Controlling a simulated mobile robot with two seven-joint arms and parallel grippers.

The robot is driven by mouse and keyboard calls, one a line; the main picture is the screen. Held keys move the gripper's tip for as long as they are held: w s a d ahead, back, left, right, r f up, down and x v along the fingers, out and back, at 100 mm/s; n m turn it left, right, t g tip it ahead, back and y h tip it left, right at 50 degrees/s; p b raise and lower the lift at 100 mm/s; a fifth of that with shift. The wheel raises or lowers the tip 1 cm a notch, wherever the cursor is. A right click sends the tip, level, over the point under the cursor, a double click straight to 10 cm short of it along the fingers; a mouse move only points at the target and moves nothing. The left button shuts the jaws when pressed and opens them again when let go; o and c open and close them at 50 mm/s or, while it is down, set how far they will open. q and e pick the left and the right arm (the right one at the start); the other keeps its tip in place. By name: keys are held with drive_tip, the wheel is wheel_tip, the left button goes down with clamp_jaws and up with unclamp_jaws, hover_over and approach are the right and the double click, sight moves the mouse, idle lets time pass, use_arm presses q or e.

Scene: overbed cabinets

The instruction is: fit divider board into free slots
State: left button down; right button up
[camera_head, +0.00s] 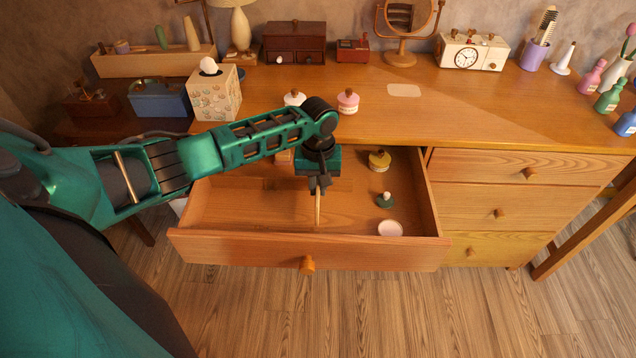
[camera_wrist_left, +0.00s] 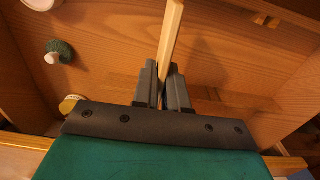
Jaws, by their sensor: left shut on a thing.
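My left gripper (camera_head: 319,186) points down into the open drawer (camera_head: 240,249). It is shut on the divider board (camera_head: 317,211), a thin pale wooden board seen nearly edge-on. In the left wrist view the board (camera_wrist_left: 171,38) stands up between the two dark fingers (camera_wrist_left: 164,88) of the gripper. Its lower part is hidden by the fingers. I cannot make out the free slots clearly, nor whether the board touches the drawer floor. My right gripper is not in view.
Right of the board the drawer holds a yellow-lidded jar (camera_head: 379,161), a small green-and-white item (camera_head: 385,200) and a pale round item (camera_head: 390,228). The drawer's left part looks clear. On the dresser top, a pink jar (camera_head: 348,102) and a tissue box (camera_head: 214,95) stand near my arm.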

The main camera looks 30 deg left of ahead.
use_arm(q)
drive_tip(key=shift+f+b, duration=1.25)
drive_tip(key=shift+f, duration=1.2)
drive_tip(key=c, duration=1.1)
unclamp_jaws()
wheel_tip(320, 180, up, 13)
drive_tip(key=p, duration=0.2)
drive_tip(key=shift+f+p, duration=0.1)
drive_tip(key=shift+p, duration=0.3)
